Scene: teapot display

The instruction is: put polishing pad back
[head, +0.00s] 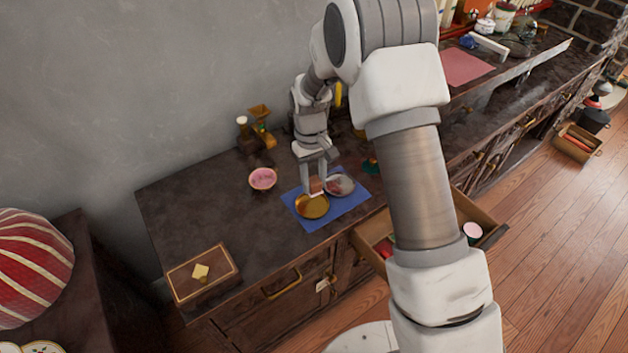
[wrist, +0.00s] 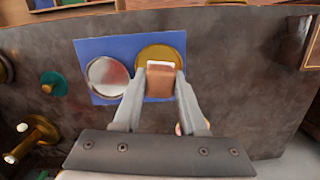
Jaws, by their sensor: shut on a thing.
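My gripper (head: 314,186) is shut on a small brown block with a white edge, which looks like the polishing pad (wrist: 159,83). In the wrist view the pad sits between the two fingertips (wrist: 161,74), in front of a gold dish (wrist: 172,51). The gold dish (head: 312,208) and a silver dish (head: 343,187) lie side by side on a blue mat (head: 345,208) on the dark counter. The pad is over or at the gold dish's edge; I cannot tell whether it touches. The silver dish also shows in the wrist view (wrist: 107,78).
A pink bowl (head: 262,179) and brass grinder (head: 262,125) stand behind left. A wooden box (head: 203,274) with a gold ornament is at the front left. An open drawer (head: 372,228) juts out right, holding a red item and a pink-topped container (head: 472,233). Counter between box and mat is clear.

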